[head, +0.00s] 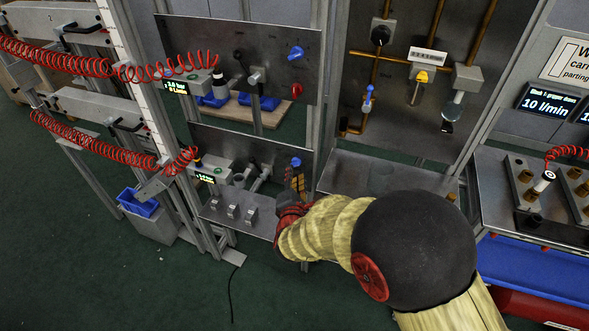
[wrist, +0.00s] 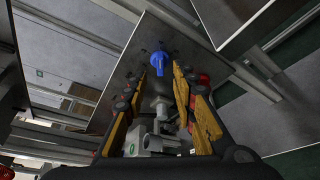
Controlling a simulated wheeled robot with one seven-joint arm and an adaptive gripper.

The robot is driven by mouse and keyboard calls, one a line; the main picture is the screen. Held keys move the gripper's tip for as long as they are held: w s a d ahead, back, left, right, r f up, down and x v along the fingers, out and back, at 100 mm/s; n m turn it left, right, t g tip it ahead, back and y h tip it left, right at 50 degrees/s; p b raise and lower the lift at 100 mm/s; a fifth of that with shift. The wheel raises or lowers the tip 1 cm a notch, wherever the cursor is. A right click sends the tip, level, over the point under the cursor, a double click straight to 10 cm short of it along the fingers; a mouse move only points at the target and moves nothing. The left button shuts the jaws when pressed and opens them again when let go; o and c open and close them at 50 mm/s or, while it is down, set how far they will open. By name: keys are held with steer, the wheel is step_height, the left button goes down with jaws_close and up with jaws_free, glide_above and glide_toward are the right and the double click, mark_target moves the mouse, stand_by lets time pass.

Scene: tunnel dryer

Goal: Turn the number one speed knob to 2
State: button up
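A blue knob (head: 296,162) sits on the lower grey panel (head: 225,137). In the wrist view the blue knob (wrist: 158,60) shows just beyond and between the fingertips, with small dark marks around it that I cannot read. My gripper (wrist: 160,76) is open, its two yellow-padded fingers apart with nothing between them. In the head view my gripper (head: 297,180) is just below the lower blue knob, close to the panel. I cannot tell whether it touches. A similar blue knob (head: 296,52) is on the upper panel (head: 200,42). No number one label is readable.
A red knob (head: 296,90) is below the upper blue knob. Levers (head: 257,180) and a small green-lit display (head: 206,178) are left of my gripper. Grey clips (head: 232,211) stand on a ledge below. A pipe panel (head: 400,80) stands to the right.

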mark_target(296, 164)
steer(key=b+x, duration=0.1)
steer(key=x, duration=0.3)
steer(key=shift+w+f, duration=0.1)
steer(key=shift+w, duration=0.25)
steer(key=c, duration=0.4)
jaws_close()
